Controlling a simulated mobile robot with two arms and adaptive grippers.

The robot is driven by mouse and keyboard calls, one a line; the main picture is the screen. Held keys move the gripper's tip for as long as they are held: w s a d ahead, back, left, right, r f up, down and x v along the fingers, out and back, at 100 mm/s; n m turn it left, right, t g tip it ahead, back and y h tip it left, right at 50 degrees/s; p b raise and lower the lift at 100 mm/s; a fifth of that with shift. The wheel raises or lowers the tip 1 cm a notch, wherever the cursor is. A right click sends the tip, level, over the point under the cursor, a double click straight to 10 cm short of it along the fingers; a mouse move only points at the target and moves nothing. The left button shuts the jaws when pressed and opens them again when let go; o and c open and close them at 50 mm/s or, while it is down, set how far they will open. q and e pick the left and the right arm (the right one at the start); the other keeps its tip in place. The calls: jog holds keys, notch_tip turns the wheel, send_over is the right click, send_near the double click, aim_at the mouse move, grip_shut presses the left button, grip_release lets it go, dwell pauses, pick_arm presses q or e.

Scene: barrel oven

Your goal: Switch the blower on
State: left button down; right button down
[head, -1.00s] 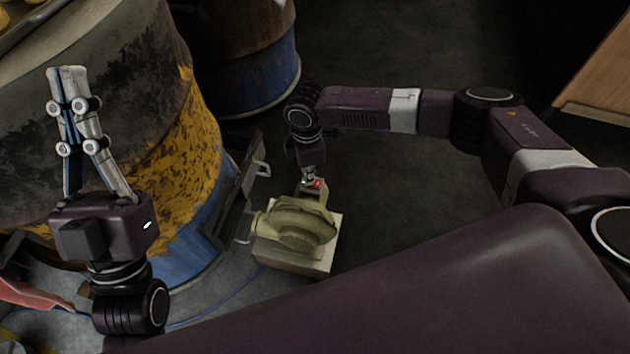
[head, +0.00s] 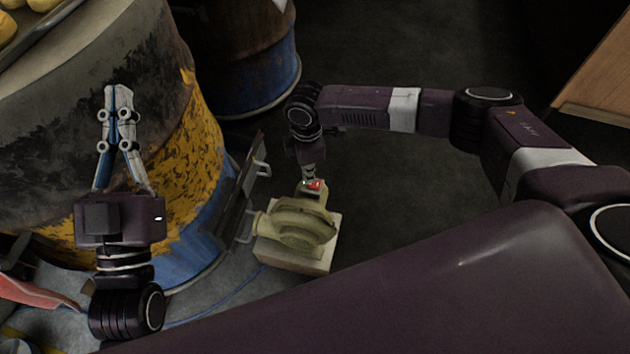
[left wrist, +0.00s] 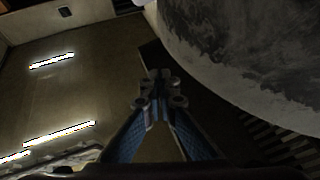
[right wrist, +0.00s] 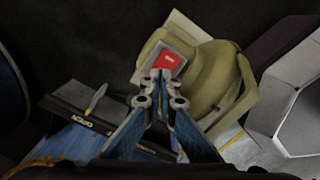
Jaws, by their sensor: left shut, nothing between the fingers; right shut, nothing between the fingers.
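The blower (head: 303,224) is an olive-green snail-shaped housing on a pale square base, on the floor beside the barrel oven. On its top is a red rocker switch (head: 314,185) in a grey box; the switch also shows in the right wrist view (right wrist: 167,60). My right gripper (head: 309,176) is shut and empty, pointing down at the switch box. In the right wrist view its fingertips (right wrist: 160,76) overlap the box's near edge; I cannot tell if they touch. My left gripper (head: 119,90) is shut and empty, pointing up in front of the barrel.
The barrel oven (head: 170,140), with worn yellow and blue paint, fills the left side. Its open lower door (head: 240,190) stands close to the blower's left. Another barrel (head: 245,55) stands behind. The dark floor behind and right of the blower is clear.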

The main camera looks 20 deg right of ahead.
jog(key=shift+r+p, duration=0.35)
jog(key=shift+p, duration=0.05)
jog(key=shift+r+p, duration=0.35)
jog(key=shift+p, duration=0.1)
jog(key=shift+r+p, duration=0.35)
jog(key=shift+p, duration=0.1)
pick_arm(q)
jog(key=shift+a+f+g+y, duration=1.35)
jog(key=shift+f+g, duration=3.25)
jog(key=shift+f, duration=4.2)
pick_arm(e)
jog(key=shift+r+p, duration=0.4)
jog(key=shift+p, duration=0.05)
jog(key=shift+r+p, duration=0.35)
jog(key=shift+p, duration=0.05)
jog(key=shift+r+p, duration=0.3)
jog(key=shift+p, duration=0.1)
jog(key=shift+r+p, duration=0.35)
jog(key=shift+p, duration=0.05)
jog(key=shift+r+p, duration=0.35)
jog(key=shift+p, duration=0.05)
pick_arm(q)
jog(key=s+a+f+n+g+y, duration=0.1)
jog(key=s+a+f+g+y, duration=0.2)
jog(key=s+f+g, duration=0.5)
jog(key=s+a+f, duration=0.1)
jog(key=s+f, duration=0.2)
jog(key=s, duration=0.3)
jog(key=shift+a+f+g, duration=0.3)
jog(key=shift+a, duration=0.1)
